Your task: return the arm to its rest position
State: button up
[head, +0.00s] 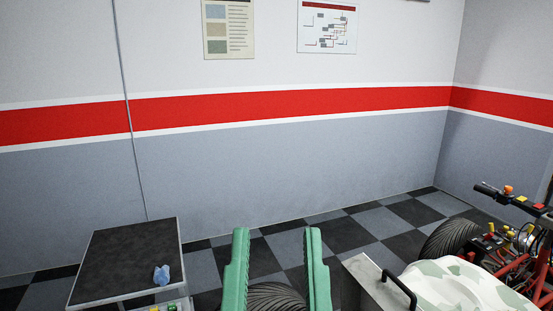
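My gripper (277,234) shows at the bottom centre of the head view as two green fingers. The fingers stand wide apart and their tips point up in the picture. Nothing is held between them; the checkered floor and a dark tyre (276,294) show through the gap. The rest of my arm is below the picture edge, so its pose cannot be seen.
A quad with a pale camouflage body panel (460,288), red frame and handlebar (505,196) stands at the lower right. Checkered floor (345,235) lies clear before the wall.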

notch_tip(320, 180, up, 27)
jog(key=p, duration=2.3)
jog(key=shift+a, duration=0.15)
jog(key=shift+r, duration=0.1)
